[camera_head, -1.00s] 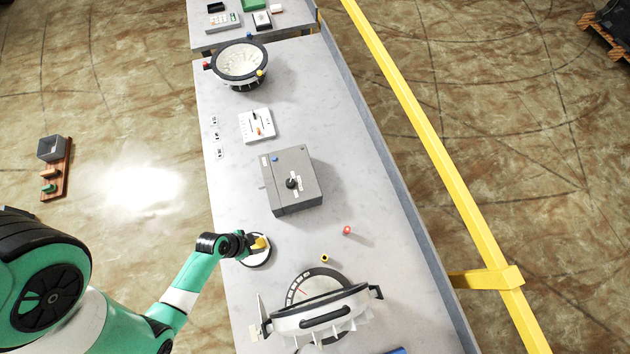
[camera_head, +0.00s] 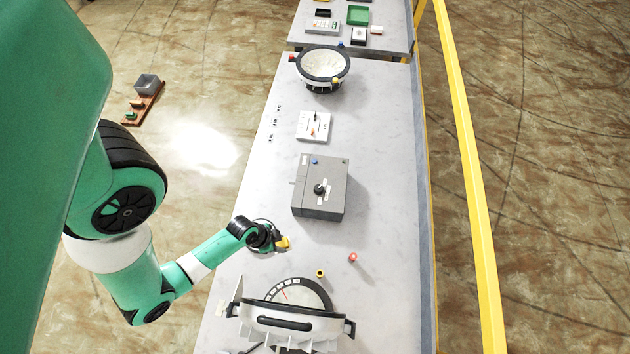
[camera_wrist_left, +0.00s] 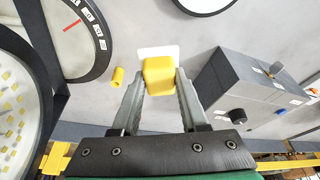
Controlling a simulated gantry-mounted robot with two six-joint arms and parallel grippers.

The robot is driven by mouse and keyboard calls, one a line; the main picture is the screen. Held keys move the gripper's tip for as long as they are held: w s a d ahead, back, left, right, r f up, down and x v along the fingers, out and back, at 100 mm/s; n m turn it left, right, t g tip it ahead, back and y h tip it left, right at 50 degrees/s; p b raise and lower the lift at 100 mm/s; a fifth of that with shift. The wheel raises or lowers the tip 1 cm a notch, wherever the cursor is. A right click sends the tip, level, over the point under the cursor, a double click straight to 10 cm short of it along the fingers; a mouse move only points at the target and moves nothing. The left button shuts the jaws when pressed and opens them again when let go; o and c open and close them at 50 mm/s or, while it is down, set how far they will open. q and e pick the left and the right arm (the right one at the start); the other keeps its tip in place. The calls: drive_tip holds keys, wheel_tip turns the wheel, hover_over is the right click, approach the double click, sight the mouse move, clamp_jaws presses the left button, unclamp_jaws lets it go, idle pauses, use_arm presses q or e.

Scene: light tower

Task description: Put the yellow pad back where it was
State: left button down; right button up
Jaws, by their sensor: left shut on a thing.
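The yellow pad (camera_head: 284,242) is a small rounded block at the end of my left gripper (camera_head: 277,241). In the left wrist view the pad (camera_wrist_left: 159,74) sits between the two fingers, and the gripper (camera_wrist_left: 160,88) is shut on it. A white square patch (camera_wrist_left: 150,51) shows behind the pad; I cannot tell whether it is fixed to the pad or lies on the table. A white disc with a dark rim (camera_wrist_left: 205,3) is cut off at the top of the left wrist view. My right gripper is not in view.
A grey box with a black knob (camera_head: 320,187) stands beyond the gripper. A small yellow cylinder (camera_head: 320,273) and a red button-like piece (camera_head: 353,257) are on the table to the right. A large dial device (camera_head: 296,318) stands in front. Clear tabletop lies right of the box.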

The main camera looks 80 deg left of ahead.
use_arm(q)
drive_tip(key=w+f+b, duration=0.1)
drive_tip(key=w+f, duration=0.1)
drive_tip(key=w, duration=0.1)
drive_tip(key=w+a+f+b, duration=0.1)
drive_tip(key=w+f+b, duration=0.1)
drive_tip(key=w+f, duration=0.1)
drive_tip(key=w+f+b, duration=0.2)
drive_tip(key=w+f, duration=0.1)
drive_tip(key=w, duration=0.1)
drive_tip(key=shift+w+a+f, duration=0.1)
drive_tip(key=shift+w+a, duration=0.1)
drive_tip(key=shift+w, duration=0.15)
drive_tip(key=shift+w+f, duration=0.1)
drive_tip(key=shift+w, duration=0.15)
drive_tip(key=shift+s+b+x, duration=0.15)
drive_tip(key=shift+b+x, duration=0.25)
drive_tip(key=shift+x, duration=0.5)
drive_tip(key=shift+s+b+x, duration=0.15)
drive_tip(key=shift+b+x, duration=0.25)
drive_tip(key=shift+x, duration=0.5)
drive_tip(key=shift+f, duration=0.2)
drive_tip(key=c, duration=0.9)
unclamp_jaws()
drive_tip(key=shift+f, duration=0.1)
drive_tip(key=o, duration=0.5)
